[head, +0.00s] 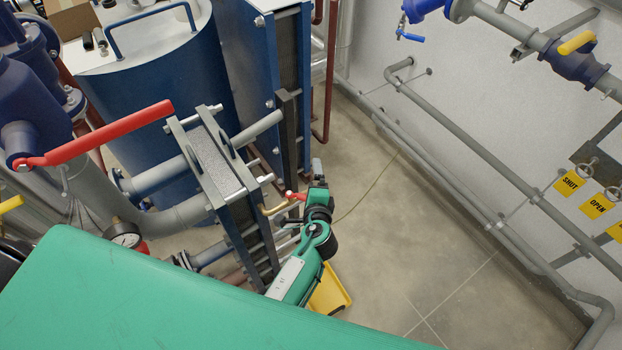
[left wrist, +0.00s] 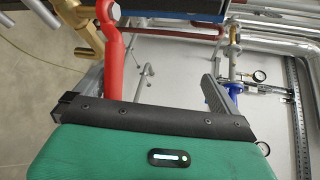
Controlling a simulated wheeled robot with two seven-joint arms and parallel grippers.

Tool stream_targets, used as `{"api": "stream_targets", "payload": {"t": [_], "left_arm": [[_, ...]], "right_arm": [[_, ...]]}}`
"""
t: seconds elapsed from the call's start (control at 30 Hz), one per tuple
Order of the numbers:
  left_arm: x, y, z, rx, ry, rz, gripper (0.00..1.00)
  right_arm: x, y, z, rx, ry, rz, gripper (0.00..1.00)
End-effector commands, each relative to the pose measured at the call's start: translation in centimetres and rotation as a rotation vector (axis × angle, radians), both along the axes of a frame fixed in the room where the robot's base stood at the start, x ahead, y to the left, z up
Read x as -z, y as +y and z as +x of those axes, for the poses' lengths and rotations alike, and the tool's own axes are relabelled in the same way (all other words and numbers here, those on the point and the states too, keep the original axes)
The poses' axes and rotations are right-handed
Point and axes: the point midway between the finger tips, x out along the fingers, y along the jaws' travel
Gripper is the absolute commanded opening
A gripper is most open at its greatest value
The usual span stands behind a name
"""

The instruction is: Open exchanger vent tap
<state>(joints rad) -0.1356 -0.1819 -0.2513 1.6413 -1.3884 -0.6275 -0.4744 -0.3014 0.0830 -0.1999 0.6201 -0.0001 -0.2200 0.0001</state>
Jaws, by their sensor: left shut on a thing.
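The small vent tap has a brass body (head: 274,209) and a red lever (head: 293,195). It sticks out from the right side of the plate exchanger (head: 222,170), a stack of dark plates between grey end plates. My left gripper (head: 305,197) is at the tap and shut on the red lever. In the left wrist view the red lever (left wrist: 112,75) runs in between the fingers, and the brass body (left wrist: 88,38) is at upper left. The gripper body hides the lever's lower end. My right gripper is not in view.
A yellow tray (head: 329,292) is on the floor below the gripper. Grey pipes (head: 480,175) and yellow SHUT and OPEN tags (head: 583,194) are along the right wall. Clear floor lies between.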

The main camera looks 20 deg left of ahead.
Motion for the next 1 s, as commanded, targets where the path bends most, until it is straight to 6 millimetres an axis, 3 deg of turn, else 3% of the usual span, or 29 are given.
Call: {"api": "stream_targets", "payload": {"t": [0.03,0.07,0.63,1.0], "left_arm": [[-16.3,1.5,1.1,-0.030,-0.296,-0.066,0.82],[-1.3,-0.5,0.4,0.009,-0.015,-0.001,0.82],[-0.9,-1.5,-2.8,0.008,-0.014,-0.003,0.82],[-0.8,-2.3,-5.4,0.006,-0.011,-0.004,0.72]], "right_arm": [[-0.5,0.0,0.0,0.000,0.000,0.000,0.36],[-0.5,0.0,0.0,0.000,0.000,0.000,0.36],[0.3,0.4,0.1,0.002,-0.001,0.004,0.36],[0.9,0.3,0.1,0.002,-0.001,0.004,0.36]]}}
